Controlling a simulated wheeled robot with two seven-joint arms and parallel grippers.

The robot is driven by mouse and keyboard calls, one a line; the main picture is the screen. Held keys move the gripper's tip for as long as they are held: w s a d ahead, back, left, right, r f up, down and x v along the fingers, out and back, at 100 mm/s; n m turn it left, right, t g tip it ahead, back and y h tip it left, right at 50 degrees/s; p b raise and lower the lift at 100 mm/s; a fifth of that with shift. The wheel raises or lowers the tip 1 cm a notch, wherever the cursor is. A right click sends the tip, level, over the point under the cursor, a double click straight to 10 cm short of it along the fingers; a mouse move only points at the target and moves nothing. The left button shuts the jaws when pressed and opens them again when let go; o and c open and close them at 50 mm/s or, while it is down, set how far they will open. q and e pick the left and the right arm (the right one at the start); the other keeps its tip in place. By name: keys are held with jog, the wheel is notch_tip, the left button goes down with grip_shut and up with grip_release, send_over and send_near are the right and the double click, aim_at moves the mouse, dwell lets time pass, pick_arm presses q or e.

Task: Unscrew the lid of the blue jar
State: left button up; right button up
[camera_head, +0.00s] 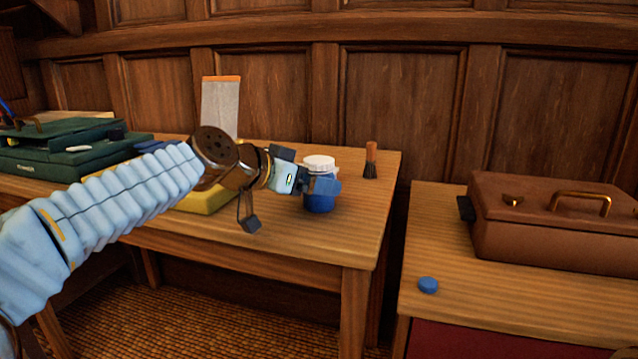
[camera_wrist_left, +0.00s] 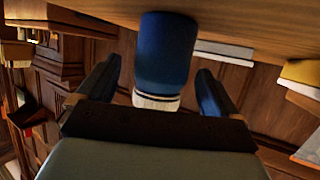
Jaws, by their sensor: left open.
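The blue jar (camera_head: 320,204) stands upright near the right end of the left table, with a white lid (camera_head: 319,162) on it. In the left wrist view the jar (camera_wrist_left: 165,50) appears upside down, and part of its white lid (camera_wrist_left: 157,101) shows. My left gripper (camera_head: 322,185) is open at the jar, reaching in from the left. In the left wrist view the fingers of my left gripper (camera_wrist_left: 158,80) stand on either side of the jar, with visible gaps. In the head view one blue finger hides part of the jar's body. My right gripper is out of view.
A brush (camera_head: 371,161) stands behind and right of the jar. A yellow item (camera_head: 207,200) lies under my left arm, with green cases (camera_head: 60,150) farther left. A brown case (camera_head: 560,225) and small blue disc (camera_head: 428,285) sit on the right table, across a gap.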

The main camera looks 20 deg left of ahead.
pick_arm(q)
jog(key=x, duration=0.2)
jog(key=shift+w+d+f, duration=0.1)
jog(key=shift+w, duration=0.25)
jog(key=c, duration=1.3)
notch_tip(320, 180, up, 10)
jog(key=p, duration=0.3)
jog(key=shift+p, duration=0.35)
